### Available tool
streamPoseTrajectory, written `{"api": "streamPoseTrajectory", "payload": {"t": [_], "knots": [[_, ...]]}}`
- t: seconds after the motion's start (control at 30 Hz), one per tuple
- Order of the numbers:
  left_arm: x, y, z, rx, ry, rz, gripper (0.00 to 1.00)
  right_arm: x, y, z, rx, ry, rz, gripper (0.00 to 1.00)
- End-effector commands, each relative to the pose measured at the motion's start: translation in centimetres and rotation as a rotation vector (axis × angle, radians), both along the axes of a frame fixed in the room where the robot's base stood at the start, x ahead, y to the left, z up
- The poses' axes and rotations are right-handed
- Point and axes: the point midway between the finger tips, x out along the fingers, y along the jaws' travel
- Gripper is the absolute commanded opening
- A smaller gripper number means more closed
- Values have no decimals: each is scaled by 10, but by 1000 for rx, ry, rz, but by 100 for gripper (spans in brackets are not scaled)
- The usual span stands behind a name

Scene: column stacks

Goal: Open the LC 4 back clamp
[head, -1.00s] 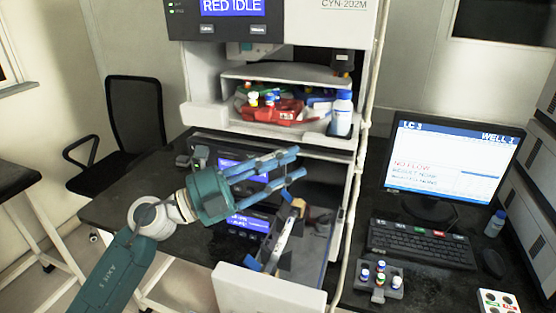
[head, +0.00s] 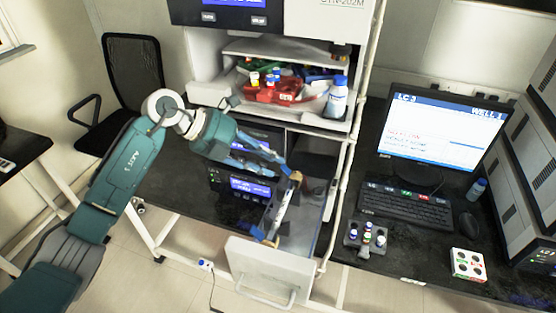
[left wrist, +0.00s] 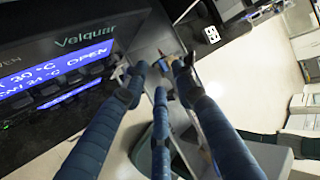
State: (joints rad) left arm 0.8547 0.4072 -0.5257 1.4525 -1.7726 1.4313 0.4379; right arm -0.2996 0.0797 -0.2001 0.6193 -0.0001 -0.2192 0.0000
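An opened drawer (head: 268,272) holds a slim silver column (head: 281,208) lying lengthwise. A tan piece at the column's back end (head: 296,177) and a blue piece at its front end (head: 262,236) look like the clamps; their latch state is too small to tell. My left gripper (head: 284,164) is just beside the back end, its fingers pointing right and down towards it. In the left wrist view its three blue fingers (left wrist: 160,80) are apart, with nothing clearly between them; the tan piece shows by the right fingertip. I cannot tell whether they touch. My right gripper is out of view.
A white post (head: 347,165) rises right of the drawer. A monitor (head: 445,130), keyboard (head: 412,203) and vial rack (head: 366,238) are further right.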

Motion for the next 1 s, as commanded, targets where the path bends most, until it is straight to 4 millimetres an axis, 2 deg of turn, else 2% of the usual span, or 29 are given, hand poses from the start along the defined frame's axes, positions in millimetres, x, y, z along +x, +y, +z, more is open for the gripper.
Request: {"api": "streamPoseTrajectory", "payload": {"t": [0.2, 0.57, 0.6, 0.73, 1.0], "knots": [[4, -21, -17, -2, 0, -1, 28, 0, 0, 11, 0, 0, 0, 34], [6, -26, -23, -1, -1, 0, 28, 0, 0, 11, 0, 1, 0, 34], [6, -26, -23, -1, -1, 0, 26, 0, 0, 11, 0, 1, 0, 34], [6, -26, -23, -1, -1, 0, 0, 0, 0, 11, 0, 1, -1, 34], [6, -26, -22, 4, -3, 0, 0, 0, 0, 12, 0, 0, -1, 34]]}}
